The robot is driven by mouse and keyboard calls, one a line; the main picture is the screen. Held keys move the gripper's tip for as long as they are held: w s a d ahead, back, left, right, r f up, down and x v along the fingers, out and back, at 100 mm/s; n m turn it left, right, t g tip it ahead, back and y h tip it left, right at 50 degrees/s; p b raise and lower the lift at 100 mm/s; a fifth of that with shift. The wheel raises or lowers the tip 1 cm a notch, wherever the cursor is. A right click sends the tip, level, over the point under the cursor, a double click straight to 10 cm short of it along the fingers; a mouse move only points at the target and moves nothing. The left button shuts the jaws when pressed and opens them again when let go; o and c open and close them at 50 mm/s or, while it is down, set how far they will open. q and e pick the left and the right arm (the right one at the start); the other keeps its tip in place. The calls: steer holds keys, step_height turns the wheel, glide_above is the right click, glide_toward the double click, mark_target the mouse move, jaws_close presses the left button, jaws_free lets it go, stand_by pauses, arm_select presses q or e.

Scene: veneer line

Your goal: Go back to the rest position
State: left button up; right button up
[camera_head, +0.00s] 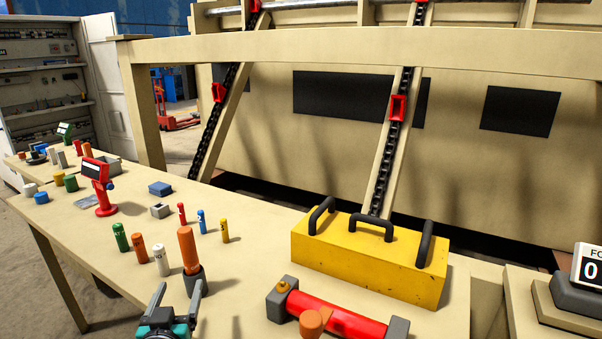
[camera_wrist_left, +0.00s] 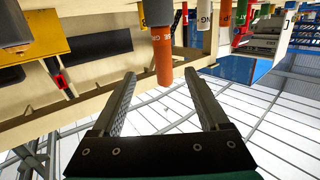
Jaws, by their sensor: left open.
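My left gripper (camera_head: 179,286) is at the bottom of the head view, at the table's front edge. Its two fingers are spread apart with nothing held between them. In the left wrist view the open fingers (camera_wrist_left: 160,74) point toward an orange cylinder (camera_wrist_left: 163,58), which shows upside down beyond the fingertips. In the head view this orange cylinder (camera_head: 187,248) stands upright in a dark round holder (camera_head: 194,279), just behind the gripper. My right gripper is not in view.
The table (camera_head: 245,265) carries a green cylinder (camera_head: 121,237), another orange one (camera_head: 140,248), a white one (camera_head: 161,260), a red stand (camera_head: 102,192), a yellow block with black handles (camera_head: 365,262) and a red roller (camera_head: 340,315) with grey ends. Chains on slanted beams rise behind.

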arm_select(q)
steer(key=s+d+f+m+g+h, duration=0.1)
steer(key=s+d+f+g, duration=0.3)
steer(key=s, duration=0.5)
steer(key=s+d+f+m+g+h, duration=0.25)
steer(key=s+d+g, duration=0.2)
steer(key=s, duration=0.55)
steer(key=s+d+f+m+g+h, duration=0.1)
steer(key=s+d+f+g, duration=0.3)
steer(key=s, duration=0.5)
step_height(320, 180, down, 24)
steer(key=s+g+b, duration=0.1)
steer(key=s+g, duration=0.1)
steer(key=s+a+f+g+b, duration=0.1)
steer(key=s+a+f, duration=0.2)
steer(key=s+f, duration=1.2)
steer(key=shift+s+a+y, duration=0.15)
steer(key=shift+s+y, duration=0.1)
steer(key=shift+y, duration=0.1)
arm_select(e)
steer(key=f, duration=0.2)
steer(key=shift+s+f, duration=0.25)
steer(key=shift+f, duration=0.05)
